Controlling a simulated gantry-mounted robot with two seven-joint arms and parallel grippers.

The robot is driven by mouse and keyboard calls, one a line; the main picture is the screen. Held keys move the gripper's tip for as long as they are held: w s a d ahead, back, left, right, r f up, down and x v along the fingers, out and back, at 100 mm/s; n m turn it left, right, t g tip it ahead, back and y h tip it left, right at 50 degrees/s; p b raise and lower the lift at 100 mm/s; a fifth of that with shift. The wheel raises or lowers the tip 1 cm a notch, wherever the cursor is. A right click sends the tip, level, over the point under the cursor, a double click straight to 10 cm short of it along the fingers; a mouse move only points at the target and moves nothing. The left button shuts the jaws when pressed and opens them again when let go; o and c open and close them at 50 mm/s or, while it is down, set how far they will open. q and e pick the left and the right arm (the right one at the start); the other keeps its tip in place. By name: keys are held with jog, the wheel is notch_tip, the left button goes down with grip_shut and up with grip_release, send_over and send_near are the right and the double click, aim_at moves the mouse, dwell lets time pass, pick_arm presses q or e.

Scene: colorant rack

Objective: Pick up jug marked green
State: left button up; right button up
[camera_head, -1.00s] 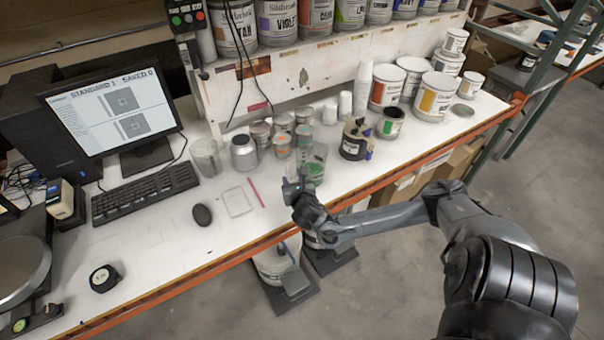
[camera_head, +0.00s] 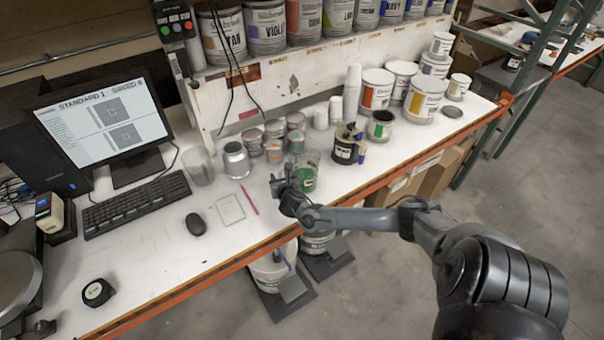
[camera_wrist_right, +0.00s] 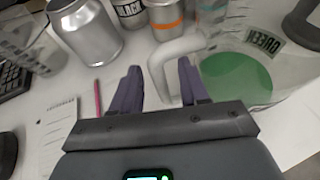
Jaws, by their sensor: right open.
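The clear jug (camera_head: 305,178) with green liquid stands on the white bench, in front of the small cans. In the right wrist view its label reads GREEN on the jug (camera_wrist_right: 234,85), and its pale handle (camera_wrist_right: 165,62) reaches toward my right gripper (camera_wrist_right: 158,80). The two dark fingers are apart, with part of the handle showing between them; I cannot tell whether they touch it. In the head view my right gripper (camera_head: 279,187) is just left of the jug, low over the bench. My left gripper is in neither view.
A silver can (camera_head: 236,159) and small paint cans (camera_head: 273,150) stand close behind. A dark jug (camera_head: 345,145) is to the right. The orange bench edge (camera_head: 215,271) is in front.

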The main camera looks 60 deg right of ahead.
jog(key=shift+w+d, duration=0.1)
jog(key=shift+c, duration=0.6)
grip_shut()
jog(key=shift+r, duration=0.15)
